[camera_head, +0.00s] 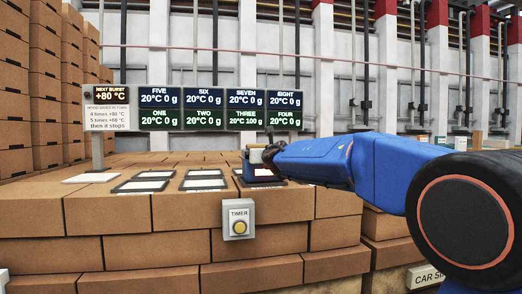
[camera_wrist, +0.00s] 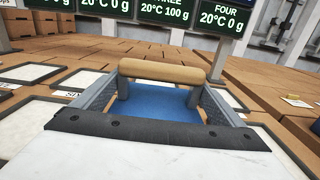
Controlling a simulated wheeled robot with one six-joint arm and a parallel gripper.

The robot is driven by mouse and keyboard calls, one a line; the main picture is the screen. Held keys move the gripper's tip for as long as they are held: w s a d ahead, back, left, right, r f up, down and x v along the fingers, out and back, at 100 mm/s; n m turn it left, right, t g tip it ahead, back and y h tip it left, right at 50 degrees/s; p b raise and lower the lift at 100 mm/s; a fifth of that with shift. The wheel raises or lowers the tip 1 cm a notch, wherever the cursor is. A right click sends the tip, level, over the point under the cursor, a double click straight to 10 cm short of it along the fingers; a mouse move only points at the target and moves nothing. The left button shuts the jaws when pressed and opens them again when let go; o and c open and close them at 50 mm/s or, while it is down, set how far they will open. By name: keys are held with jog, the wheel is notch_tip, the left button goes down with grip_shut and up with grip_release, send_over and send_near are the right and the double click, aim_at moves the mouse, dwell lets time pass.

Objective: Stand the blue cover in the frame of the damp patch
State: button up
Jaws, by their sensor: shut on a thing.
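The jaw contact is hard to make out. The cover is over or just above a dark-edged frame (camera_head: 283,181) with a pale, reddish-lit inside; I cannot tell whether it touches. The THREE display (camera_head: 243,119) reads 20 °C 100 g; the other readable displays show 0 g. The frame's far side is hidden by the cover and my arm.
Several dark frames with white patches lie to the left, such as one (camera_head: 140,186) at the front and one (camera_head: 204,184) nearer the cover. A sign reads NEXT BURST +80 °C (camera_head: 106,94).

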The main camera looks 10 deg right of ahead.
jog(key=shift+f, duration=0.25)
dwell(0.4)
jog(key=o, duration=1.8)
jog(key=shift+f, duration=0.25)
jog(key=s, duration=1.2)
jog(key=shift+r, duration=0.1)
